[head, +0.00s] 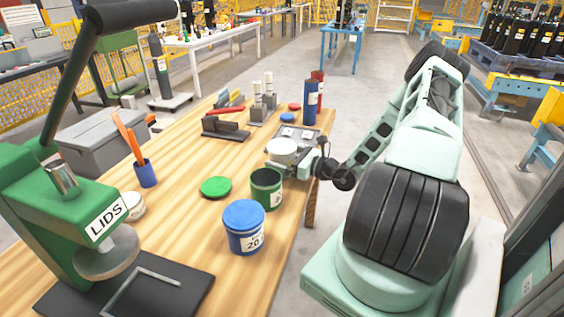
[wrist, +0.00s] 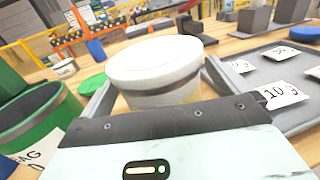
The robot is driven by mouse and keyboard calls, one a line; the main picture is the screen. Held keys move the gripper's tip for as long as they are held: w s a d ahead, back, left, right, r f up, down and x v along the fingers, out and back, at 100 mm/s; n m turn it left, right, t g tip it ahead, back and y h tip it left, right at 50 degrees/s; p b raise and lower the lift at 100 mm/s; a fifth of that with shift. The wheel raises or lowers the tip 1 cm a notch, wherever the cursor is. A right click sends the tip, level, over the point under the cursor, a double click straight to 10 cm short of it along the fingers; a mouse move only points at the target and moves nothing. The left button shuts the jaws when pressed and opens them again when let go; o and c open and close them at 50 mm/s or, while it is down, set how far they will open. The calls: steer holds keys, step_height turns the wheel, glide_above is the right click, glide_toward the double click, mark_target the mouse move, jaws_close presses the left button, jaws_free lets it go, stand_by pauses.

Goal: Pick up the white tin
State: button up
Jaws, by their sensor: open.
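The white tin (head: 281,148) stands upright near the right edge of the wooden table in the head view. In the wrist view the white tin (wrist: 157,72) is large and central, with a white lid and a grey band below it. My gripper (head: 284,166) is low at the tin, reaching in from the right. In the wrist view my gripper (wrist: 155,92) is open, with one grey finger on each side of the tin. The tin's lower part is hidden behind the gripper body. I cannot tell whether the fingers touch it.
An open green tin (head: 266,188) and a blue-lidded tin (head: 244,228) stand nearby in front. A green lid (head: 216,187) lies to the left. A grey tray (head: 304,134) with number cards is close behind. The green lid press (head: 75,220) stands at the left. Table is clear around the green lid.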

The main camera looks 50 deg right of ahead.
steer(key=shift+w, duration=0.35)
steer(key=c, duration=1.1)
steer(key=shift+r, duration=0.1)
